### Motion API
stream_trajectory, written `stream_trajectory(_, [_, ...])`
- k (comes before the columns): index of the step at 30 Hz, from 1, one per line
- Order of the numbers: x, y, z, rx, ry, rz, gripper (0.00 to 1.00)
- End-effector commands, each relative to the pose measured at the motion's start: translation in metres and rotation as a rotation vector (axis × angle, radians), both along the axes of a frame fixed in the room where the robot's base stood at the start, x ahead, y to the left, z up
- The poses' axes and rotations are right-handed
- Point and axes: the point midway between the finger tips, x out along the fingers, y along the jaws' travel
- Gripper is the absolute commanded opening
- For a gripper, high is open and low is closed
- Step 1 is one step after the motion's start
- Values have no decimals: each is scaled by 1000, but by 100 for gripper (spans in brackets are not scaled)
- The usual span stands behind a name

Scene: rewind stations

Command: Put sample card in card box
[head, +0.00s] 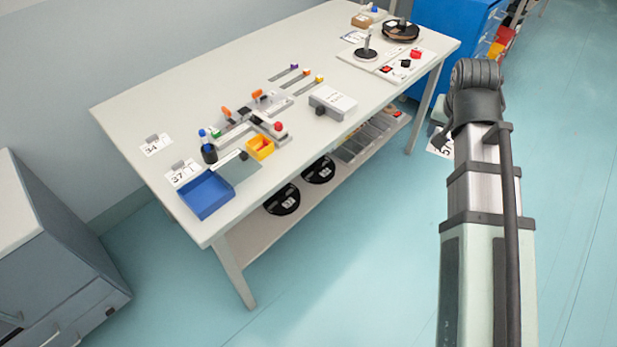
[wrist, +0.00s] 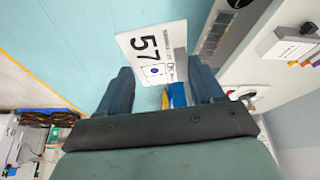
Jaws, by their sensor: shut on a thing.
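The sample card (wrist: 150,50) is white with a large black "57" and shows between the two dark fingers of my gripper (wrist: 160,75) in the wrist view. My gripper is shut on it. In the head view the card (head: 440,147) shows partly behind my arm, off the table's right side, above the floor. An open blue box (head: 206,195) stands at the table's near left corner, far from my gripper. It is the likely card box; no name on it is readable. Two similar cards, "37" (head: 184,174) and "34" (head: 156,145), lie flat near it.
The white table (head: 130,107) carries a small yellow bin (head: 260,147), a dark cup (head: 209,154), a white device (head: 333,102) and rail fixtures. Reels (head: 282,199) lie on its lower shelf. A blue cabinet (head: 450,40) stands behind its right end. Floor between table and arm is clear.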

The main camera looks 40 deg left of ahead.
Motion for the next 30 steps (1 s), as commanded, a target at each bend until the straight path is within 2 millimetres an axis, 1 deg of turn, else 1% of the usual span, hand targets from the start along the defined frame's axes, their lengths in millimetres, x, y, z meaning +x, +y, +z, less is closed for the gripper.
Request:
stream_trajectory(1, [-8, 15, -1, 0, 0, 27, 38])
stream_trajectory(8, [-45, 72, -5, 0, 0, 132, 38])
stream_trajectory(12, [-70, 105, -8, 0, 0, 197, 38])
stream_trajectory(20, [-122, 163, -12, 0, 0, 316, 38])
stream_trajectory(26, [-167, 205, -16, 0, 0, 408, 38])
stream_trajectory(30, [-200, 231, -18, 0, 0, 473, 38])
